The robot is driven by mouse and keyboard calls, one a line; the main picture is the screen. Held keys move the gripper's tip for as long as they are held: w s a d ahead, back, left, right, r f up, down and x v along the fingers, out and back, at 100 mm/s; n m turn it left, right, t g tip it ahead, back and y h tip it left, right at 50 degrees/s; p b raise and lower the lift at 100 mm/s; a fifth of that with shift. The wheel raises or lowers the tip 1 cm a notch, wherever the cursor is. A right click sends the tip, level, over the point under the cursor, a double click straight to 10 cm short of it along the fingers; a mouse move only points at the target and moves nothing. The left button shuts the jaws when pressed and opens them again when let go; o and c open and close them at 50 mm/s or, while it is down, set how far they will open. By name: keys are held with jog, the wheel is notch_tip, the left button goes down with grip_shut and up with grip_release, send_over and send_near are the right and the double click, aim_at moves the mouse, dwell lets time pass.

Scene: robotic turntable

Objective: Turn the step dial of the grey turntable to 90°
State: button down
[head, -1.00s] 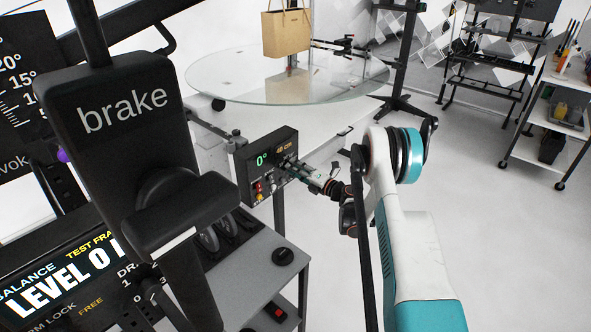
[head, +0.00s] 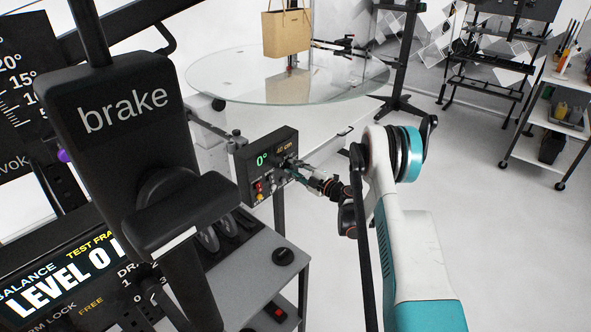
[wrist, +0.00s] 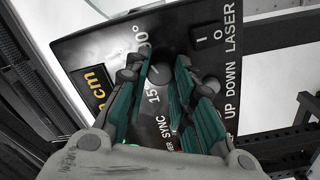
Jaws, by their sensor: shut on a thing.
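The step dial (wrist: 159,76) is a small round grey knob with a pale pointer line, on the black control box (head: 266,166). In the wrist view my gripper (wrist: 163,68) has its teal-lined fingers on either side of the dial, shut on it. A "15°" label shows below the dial and a partly hidden degree label above it. In the head view my gripper (head: 293,168) reaches the box's front from the right and hides the dial. The box's display reads a green "0°" and an orange "40 cm". The turntable (head: 225,88) has a round glass top behind the box.
A tan paper bag (head: 286,33) is over the turntable's far side. A large black brake lever (head: 125,110) fills the near left. A grey cart top (head: 250,275) lies below the box. A laser switch (wrist: 208,37) is beside the dial.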

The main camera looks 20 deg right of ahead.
jog(key=shift+m, duration=0.8)
jog(key=c, duration=1.3)
grip_release()
jog(key=shift+c, duration=0.2)
jog(key=shift+s, duration=0.1)
jog(key=v, duration=1.2)
jog(key=shift+f, duration=0.1)
